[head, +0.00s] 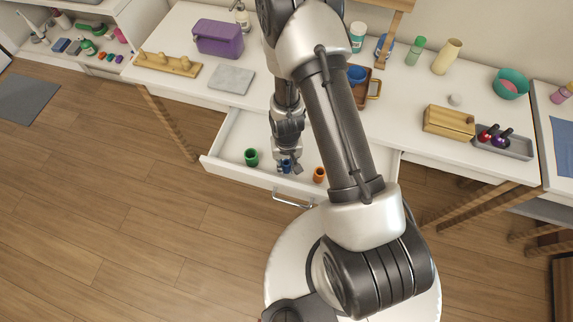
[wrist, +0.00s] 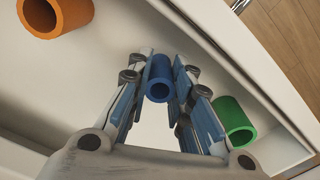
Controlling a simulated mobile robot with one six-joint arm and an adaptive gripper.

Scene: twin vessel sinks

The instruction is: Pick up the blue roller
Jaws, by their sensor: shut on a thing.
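The blue roller (wrist: 160,78) is a short hollow cylinder between the two fingers of my gripper (wrist: 160,90) in the wrist view. The fingers are shut on its sides. In the head view, the blue roller (head: 286,166) shows at the tip of my gripper (head: 287,160), inside the open white drawer (head: 228,170). I cannot tell whether the roller touches the drawer floor or is raised above it.
In the drawer, a green roller (head: 251,157) stands to the left and an orange roller (head: 319,175) to the right. The drawer's front wall with its handle (head: 292,198) is close by. The white tabletop (head: 200,108) overhangs behind, carrying a purple box (head: 219,38) and a grey slab (head: 232,79).

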